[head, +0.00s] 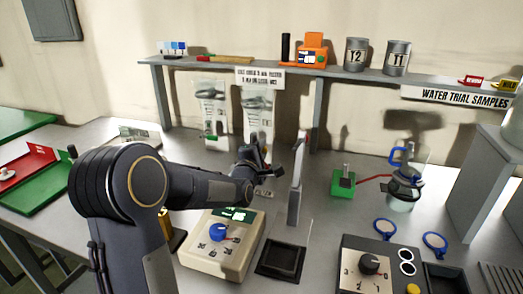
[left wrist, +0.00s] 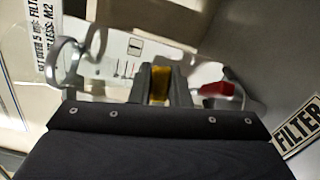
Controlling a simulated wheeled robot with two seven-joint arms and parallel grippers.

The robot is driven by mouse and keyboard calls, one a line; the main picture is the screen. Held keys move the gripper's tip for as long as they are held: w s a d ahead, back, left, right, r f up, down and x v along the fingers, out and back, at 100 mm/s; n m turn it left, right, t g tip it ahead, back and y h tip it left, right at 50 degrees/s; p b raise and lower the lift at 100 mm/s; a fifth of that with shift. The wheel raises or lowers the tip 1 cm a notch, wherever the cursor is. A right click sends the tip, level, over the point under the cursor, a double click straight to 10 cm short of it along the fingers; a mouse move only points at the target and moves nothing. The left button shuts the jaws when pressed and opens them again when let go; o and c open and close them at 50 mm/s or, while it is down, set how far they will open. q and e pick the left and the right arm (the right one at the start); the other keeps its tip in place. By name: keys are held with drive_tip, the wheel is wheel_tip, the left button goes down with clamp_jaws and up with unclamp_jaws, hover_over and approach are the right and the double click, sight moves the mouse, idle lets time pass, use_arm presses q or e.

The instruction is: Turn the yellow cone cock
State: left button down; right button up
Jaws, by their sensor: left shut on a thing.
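The yellow cone cock (left wrist: 160,86) shows in the left wrist view as a small yellow piece between my fingers. My left gripper (left wrist: 163,84) is shut on it. In the head view my left gripper (head: 262,172) is above the bench, left of a tall grey upright (head: 298,180); the yellow piece cannot be made out there. Clear glass surrounds the fingers in the left wrist view, with a red piece (left wrist: 216,89) to the right and a metal ring (left wrist: 66,62) to the left. My right gripper is not in view.
A beige box with a blue knob (head: 218,233) stands below my left gripper. A black square tray (head: 280,260) lies beside it. A green block (head: 342,184) with a red tube leads to a glass vessel (head: 404,190) at the right. A shelf (head: 350,74) spans the back.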

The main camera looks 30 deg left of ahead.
use_arm(q)
drive_tip(key=f+m+b, duration=0.1)
drive_tip(key=b, duration=0.2)
drive_tip(key=shift+f+m, duration=0.15)
drive_tip(key=shift+m, duration=0.15)
drive_tip(key=shift+m+b, duration=0.5)
drive_tip(key=shift+b, duration=0.2)
drive_tip(key=c, duration=1.4)
unclamp_jaws()
drive_tip(key=shift+o, duration=0.2)
